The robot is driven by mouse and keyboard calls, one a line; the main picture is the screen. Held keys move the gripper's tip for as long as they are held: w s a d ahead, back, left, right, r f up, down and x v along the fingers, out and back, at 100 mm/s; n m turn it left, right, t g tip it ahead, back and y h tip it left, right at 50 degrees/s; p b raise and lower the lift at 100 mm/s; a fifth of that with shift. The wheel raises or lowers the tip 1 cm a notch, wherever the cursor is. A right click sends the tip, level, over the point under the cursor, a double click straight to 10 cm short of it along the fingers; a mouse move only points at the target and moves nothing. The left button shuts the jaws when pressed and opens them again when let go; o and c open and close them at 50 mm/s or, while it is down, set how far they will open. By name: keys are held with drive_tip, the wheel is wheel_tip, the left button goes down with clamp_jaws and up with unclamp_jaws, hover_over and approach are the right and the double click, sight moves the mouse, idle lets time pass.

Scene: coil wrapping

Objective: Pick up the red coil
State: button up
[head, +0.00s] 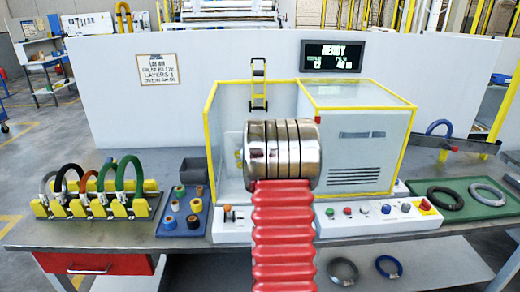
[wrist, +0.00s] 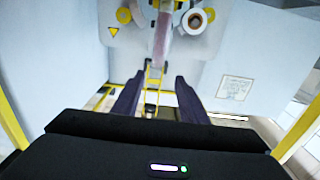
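The red coil (head: 90,173) stands upright in a yellow-clipped rack (head: 140,208) at the left of the bench in the head view. In the head view my own arm hides the gripper. The red coil is not seen in the wrist view.
A yellow-framed machine (head: 358,150) stands at the bench's middle, with a control panel (head: 375,215) in front. A blue tray (head: 183,222) of small spools lies right of the rack. A green tray (head: 470,205) with two rings is at the right. A white wall (head: 150,110) stands behind.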

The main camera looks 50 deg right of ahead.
drive_tip(key=shift+s+d, duration=0.1)
drive_tip(key=shift+s, duration=0.05)
drive_tip(key=shift+x, duration=4.3)
drive_tip(key=shift+x, duration=2.6)
drive_tip(key=shift+s, duration=0.1)
drive_tip(key=shift+c, duration=0.4)
clamp_jaws()
drive_tip(key=shift+r, duration=0.1)
